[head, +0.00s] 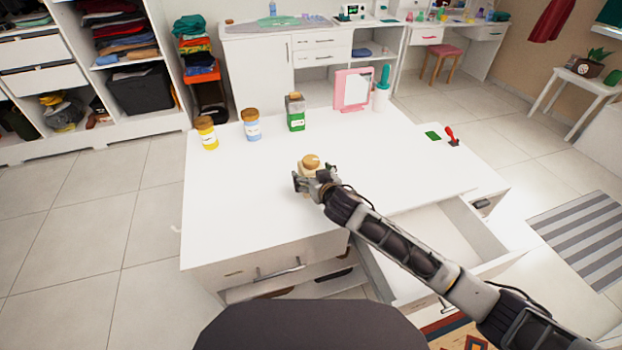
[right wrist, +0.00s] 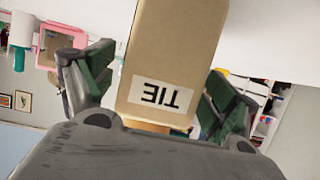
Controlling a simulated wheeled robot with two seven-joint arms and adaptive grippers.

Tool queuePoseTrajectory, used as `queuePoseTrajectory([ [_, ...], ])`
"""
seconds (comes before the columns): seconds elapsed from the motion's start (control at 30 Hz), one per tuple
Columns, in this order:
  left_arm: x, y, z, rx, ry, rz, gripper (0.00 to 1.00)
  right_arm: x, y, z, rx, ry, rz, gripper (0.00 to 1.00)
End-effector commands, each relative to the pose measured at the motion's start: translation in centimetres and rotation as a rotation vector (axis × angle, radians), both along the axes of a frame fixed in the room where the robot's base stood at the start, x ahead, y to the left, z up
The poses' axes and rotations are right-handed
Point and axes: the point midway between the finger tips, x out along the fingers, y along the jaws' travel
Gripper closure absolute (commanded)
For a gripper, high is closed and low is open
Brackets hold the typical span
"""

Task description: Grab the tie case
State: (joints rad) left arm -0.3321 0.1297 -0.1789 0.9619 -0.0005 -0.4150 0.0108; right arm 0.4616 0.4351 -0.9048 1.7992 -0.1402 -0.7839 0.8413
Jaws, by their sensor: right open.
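The tie case (head: 310,162) stands on the white table top, a tan container with a round wooden-looking lid. Its body is largely hidden behind my right gripper (head: 313,181) in the head view. In the right wrist view the tie case (right wrist: 172,62) fills the middle, with a white label reading TIE, upside down in the picture. My right gripper (right wrist: 155,92) is open, with one finger on each side of the case. I cannot tell whether the fingers touch it. My left gripper is not in view.
A yellow jar (head: 206,134), a blue jar (head: 252,125) and a green-and-grey container (head: 295,113) stand toward the table's back left. A pink-framed mirror (head: 353,90) is at the back. An open drawer (head: 433,247) lies below my right arm. The table's left part is clear.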

Motion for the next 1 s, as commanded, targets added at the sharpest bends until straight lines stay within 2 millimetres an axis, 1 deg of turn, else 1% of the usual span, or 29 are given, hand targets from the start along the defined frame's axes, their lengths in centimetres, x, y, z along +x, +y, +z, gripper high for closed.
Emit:
queuePoseTrajectory([
  [0.1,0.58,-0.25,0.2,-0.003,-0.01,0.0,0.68,0.75,0.31,-0.25,0.002,-0.002,0.0,0.12],
  [0.2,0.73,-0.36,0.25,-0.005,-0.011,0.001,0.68,1.03,0.41,-0.44,0.001,0.0,0.0,0.12],
  [0.7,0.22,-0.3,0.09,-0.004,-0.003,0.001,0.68,1.09,0.43,-0.47,0.0,0.0,0.0,0.12],
  [0.77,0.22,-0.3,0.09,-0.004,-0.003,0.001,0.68,1.09,0.43,-0.47,0.0,0.0,0.0,0.19],
  [1.0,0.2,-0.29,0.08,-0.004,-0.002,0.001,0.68,1.09,0.43,-0.47,0.0,0.0,0.0,0.5],
])
